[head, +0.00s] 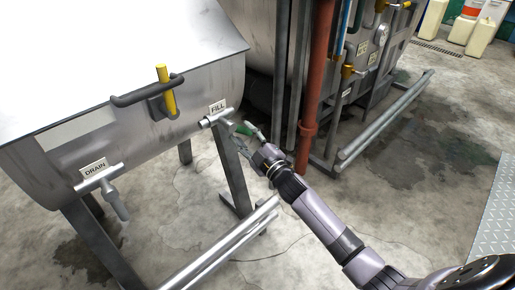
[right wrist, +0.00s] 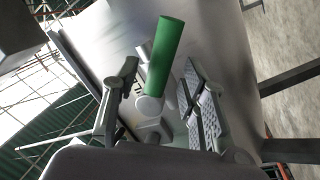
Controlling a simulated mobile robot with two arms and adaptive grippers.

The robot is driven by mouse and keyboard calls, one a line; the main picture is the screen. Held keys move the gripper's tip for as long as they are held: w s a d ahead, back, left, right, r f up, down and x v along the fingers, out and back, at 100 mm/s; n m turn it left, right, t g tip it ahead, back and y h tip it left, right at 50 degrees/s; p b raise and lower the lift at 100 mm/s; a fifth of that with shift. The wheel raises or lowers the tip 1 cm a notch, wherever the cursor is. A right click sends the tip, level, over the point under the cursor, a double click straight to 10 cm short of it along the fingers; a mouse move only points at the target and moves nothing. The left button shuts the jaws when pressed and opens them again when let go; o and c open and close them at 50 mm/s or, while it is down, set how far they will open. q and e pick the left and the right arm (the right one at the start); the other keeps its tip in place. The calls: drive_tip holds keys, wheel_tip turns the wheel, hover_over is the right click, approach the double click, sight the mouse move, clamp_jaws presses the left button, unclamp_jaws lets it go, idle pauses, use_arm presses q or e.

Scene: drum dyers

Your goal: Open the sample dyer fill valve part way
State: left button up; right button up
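The sample dyer (head: 150,140) is the steel drum on legs at the left of the head view. Its fill valve (head: 214,119) juts from the drum's right end below a "FILL" label (head: 218,107). The valve's green handle (head: 242,129) points right, towards my right gripper (head: 250,138). In the right wrist view the green handle (right wrist: 165,55) stands between the two spread fingers of my right gripper (right wrist: 158,78). The fingers look apart from the handle, and the gripper is open. My left gripper is not in view.
A drain valve (head: 105,180) with a "DRAIN" label is lower left on the drum. A yellow-gripped lever (head: 166,92) sits on its front. A red-brown pipe (head: 313,90) and larger machine stand behind my right arm.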

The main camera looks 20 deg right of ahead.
drive_tip(key=v, duration=0.9)
drive_tip(key=shift+f, duration=0.1)
